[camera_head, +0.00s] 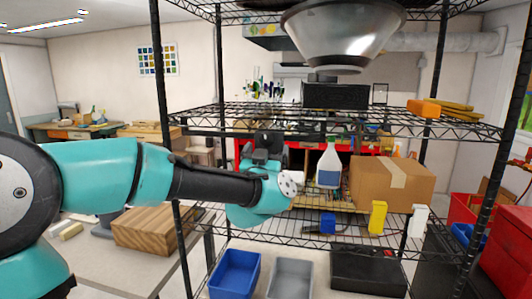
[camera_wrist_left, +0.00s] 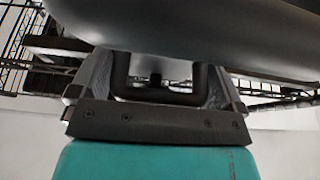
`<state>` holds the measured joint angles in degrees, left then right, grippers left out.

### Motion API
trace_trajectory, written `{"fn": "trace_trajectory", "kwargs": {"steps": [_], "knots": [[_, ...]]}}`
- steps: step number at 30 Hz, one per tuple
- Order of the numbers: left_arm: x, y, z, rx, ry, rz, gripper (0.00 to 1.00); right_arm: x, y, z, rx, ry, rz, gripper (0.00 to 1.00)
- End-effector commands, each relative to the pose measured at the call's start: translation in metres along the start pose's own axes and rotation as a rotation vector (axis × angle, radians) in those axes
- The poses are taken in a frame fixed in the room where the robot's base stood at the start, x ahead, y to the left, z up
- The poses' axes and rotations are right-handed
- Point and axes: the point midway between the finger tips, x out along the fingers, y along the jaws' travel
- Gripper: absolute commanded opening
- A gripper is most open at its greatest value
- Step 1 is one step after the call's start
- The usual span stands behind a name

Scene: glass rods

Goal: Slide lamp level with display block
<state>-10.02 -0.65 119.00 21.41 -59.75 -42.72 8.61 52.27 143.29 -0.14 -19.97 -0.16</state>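The lamp (camera_head: 342,35) looks to be the wide, shiny metal shade at the top of the head view. A black rectangular block (camera_head: 335,96) stands on the upper wire shelf below it and may be the display block. My left gripper (camera_head: 268,141) is dark and points up, below and left of both, close to the upper shelf's level. In the left wrist view, two dark side pieces (camera_wrist_left: 160,85) stand apart with a black U-shaped frame between them. A large smooth grey curved surface fills the top and hides the fingertips. My right gripper is not in view.
A cardboard box (camera_head: 392,184) and a spray bottle (camera_head: 328,167) stand on the lower shelf. Orange pieces (camera_head: 424,108) lie at the upper shelf's right. Blue and grey bins sit below.

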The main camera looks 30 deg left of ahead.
Motion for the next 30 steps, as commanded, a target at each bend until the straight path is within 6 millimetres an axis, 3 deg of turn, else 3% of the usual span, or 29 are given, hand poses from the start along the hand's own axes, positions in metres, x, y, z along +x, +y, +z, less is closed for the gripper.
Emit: {"fn": "trace_trajectory", "kwargs": {"steps": [14,20,30], "knots": [[-0.01,0.0,0.0,0.0,-0.001,0.001,1.0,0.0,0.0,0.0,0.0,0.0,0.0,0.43],[-0.038,0.0,0.0,-0.001,-0.001,0.001,1.0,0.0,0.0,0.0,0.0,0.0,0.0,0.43],[-0.104,0.0,-0.001,-0.002,0.001,0.002,1.0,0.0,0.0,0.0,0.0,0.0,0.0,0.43]]}}
